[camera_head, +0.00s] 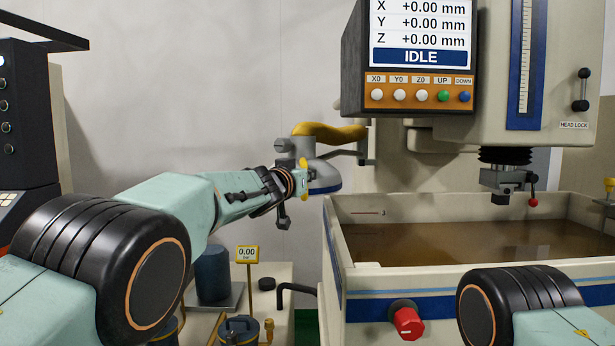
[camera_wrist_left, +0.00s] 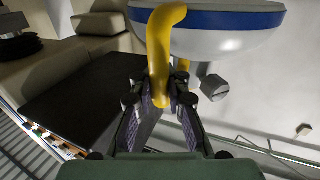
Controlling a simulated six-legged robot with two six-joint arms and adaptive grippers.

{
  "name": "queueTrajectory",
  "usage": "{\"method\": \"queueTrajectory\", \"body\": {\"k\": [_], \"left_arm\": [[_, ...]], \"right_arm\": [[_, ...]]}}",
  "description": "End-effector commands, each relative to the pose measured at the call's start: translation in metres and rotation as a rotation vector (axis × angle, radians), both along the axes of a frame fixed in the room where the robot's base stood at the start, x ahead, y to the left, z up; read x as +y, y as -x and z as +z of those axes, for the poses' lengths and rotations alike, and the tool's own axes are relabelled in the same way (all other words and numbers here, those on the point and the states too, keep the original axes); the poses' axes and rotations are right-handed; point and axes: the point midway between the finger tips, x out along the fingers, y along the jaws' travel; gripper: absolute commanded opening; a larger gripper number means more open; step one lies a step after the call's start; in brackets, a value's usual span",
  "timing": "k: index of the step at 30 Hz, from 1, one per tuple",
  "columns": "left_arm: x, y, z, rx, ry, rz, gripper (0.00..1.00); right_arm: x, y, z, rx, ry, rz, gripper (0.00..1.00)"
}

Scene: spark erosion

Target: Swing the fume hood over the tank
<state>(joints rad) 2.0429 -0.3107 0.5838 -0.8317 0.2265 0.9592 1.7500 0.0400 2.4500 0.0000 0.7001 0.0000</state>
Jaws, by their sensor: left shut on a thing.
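The fume hood (camera_head: 326,176) is a grey bell with a blue rim, hanging from a jointed bracket with a yellow duct (camera_head: 330,132) on top. It is just left of the tank (camera_head: 385,305), beside it rather than over it. The tank holds brown liquid. My left gripper (camera_head: 292,183) is at the hood's left side. In the left wrist view my left gripper (camera_wrist_left: 165,100) is shut on the hood's yellow handle (camera_wrist_left: 160,48), with the hood's underside (camera_wrist_left: 220,40) close above. My right gripper is out of view.
The machine head (camera_head: 503,180) hangs over the tank, with a red-knobbed lever. The control panel (camera_head: 420,95) reads IDLE above. A red knob (camera_head: 406,320) sticks out of the tank front. A dark blue cylinder (camera_head: 212,273) and gauge (camera_head: 247,254) stand lower left.

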Motion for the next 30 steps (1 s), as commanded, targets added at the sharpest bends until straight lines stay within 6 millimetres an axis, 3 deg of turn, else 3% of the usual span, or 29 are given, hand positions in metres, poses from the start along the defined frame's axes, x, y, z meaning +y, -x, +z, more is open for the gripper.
{"method": "queueTrajectory", "body": {"k": [1, 2, 11, 30], "left_arm": [[0.0013, 0.0000, 0.0037, -0.005, 0.001, 0.001, 0.00], [0.0013, 0.0001, 0.0037, -0.005, 0.001, 0.002, 0.12], [-0.0007, 0.0012, 0.0040, -0.006, 0.002, 0.001, 0.38], [-0.0019, 0.0021, 0.0055, -0.008, 0.003, -0.001, 0.39]], "right_arm": [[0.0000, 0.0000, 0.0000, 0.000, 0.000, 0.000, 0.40], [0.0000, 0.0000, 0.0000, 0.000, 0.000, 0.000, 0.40], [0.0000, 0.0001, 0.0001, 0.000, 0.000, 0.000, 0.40], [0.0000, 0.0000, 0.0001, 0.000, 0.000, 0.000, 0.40]]}}
